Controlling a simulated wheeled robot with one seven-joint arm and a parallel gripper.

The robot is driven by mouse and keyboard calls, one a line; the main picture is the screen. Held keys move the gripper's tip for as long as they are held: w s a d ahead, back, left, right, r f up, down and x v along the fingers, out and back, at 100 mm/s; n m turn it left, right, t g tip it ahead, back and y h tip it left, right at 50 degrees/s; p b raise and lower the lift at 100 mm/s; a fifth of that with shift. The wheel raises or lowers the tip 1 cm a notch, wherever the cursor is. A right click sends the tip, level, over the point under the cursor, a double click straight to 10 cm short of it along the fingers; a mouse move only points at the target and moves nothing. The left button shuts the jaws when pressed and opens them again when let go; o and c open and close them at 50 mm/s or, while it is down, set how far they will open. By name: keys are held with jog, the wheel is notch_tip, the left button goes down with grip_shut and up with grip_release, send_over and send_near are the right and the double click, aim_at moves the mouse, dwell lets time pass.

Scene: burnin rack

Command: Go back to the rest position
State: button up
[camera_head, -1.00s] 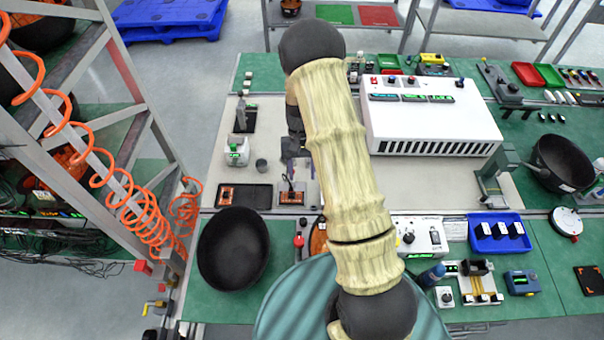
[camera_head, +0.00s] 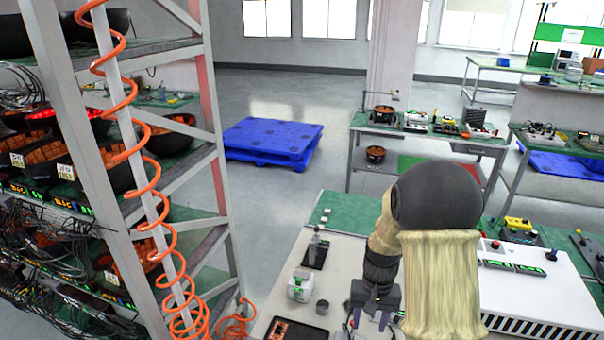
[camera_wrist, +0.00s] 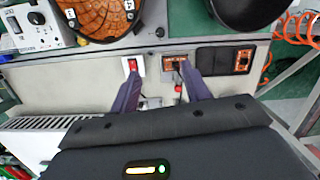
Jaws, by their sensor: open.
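My gripper (camera_head: 377,318) shows in the head view at the lower middle, pointing down over the light bench top (camera_head: 345,262). My own arm hides part of the bench there. In the wrist view my gripper (camera_wrist: 158,82) has its two dark fingers spread apart, with nothing between them. Beyond the fingertips lie a red switch on a white plate (camera_wrist: 133,67) and a small orange board (camera_wrist: 173,60), both apart from the fingers as far as I can tell.
A rack (camera_head: 62,90) with black bowls and a coiled orange hose stands at the left. A white vented box (camera_head: 540,290) is right of my arm. A black tray (camera_wrist: 212,60) lies on the bench. Open floor and a blue pallet (camera_head: 270,140) are behind.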

jog(key=s+a+r+n+t+b, duration=0.1)
jog(key=s+r+n+t+b, duration=0.1)
jog(key=s+r+t, duration=0.2)
jog(key=s+r, duration=0.3)
jog(key=s, duration=0.4)
jog(key=shift+r+t+h, duration=0.25)
jog(key=shift+t+h, duration=0.05)
jog(key=shift+a, duration=0.1)
dwell(0.5)
